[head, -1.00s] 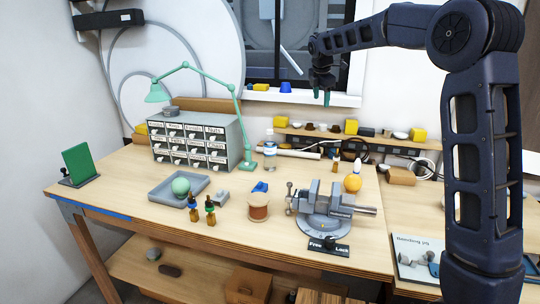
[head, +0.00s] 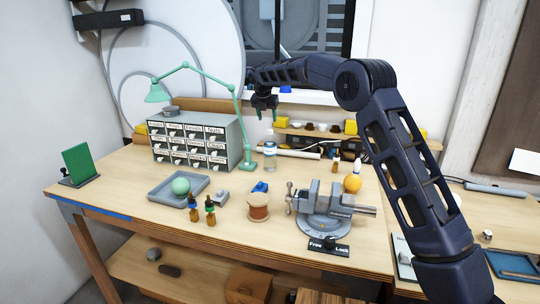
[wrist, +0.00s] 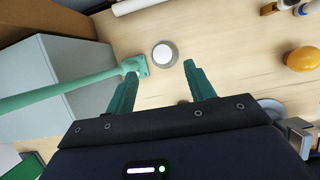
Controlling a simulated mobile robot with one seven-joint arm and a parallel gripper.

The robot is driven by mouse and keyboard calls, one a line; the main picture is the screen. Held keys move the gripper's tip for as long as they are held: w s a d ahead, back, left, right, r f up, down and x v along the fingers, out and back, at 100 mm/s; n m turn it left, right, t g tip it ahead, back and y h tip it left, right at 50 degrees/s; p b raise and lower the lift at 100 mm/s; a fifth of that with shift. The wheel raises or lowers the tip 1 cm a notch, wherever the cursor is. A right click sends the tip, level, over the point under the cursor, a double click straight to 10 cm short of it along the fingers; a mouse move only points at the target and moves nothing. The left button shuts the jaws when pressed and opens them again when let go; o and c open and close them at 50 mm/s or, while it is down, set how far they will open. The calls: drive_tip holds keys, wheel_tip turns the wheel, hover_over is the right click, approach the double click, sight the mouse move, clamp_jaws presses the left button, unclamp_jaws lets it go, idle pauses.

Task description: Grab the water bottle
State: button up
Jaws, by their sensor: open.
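The water bottle (head: 270,155) is clear with a blue and white label and stands upright on the workbench, just right of the green lamp's base. In the wrist view the bottle (wrist: 165,55) is seen from above as a pale round cap, ahead of my fingers and roughly between their lines. My gripper (head: 266,112) is above the bottle, its fingers pointing down. In the wrist view its two green fingers (wrist: 157,85) are apart with nothing between them.
The green lamp (head: 236,105) and the drawer cabinet (head: 245,135) stand close left of the bottle. A white roll (head: 297,153) lies behind right. The vise (head: 325,208), wire spool (head: 258,207) and orange ball (head: 352,183) are nearer the front. Bench wood between bottle and spool is partly clear.

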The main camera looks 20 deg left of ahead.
sight(270, 130)
drive_tip(key=x, duration=0.9)
drive_tip(key=shift+s+d+f, duration=0.1)
drive_tip(key=shift+d, duration=0.1)
clamp_jaws()
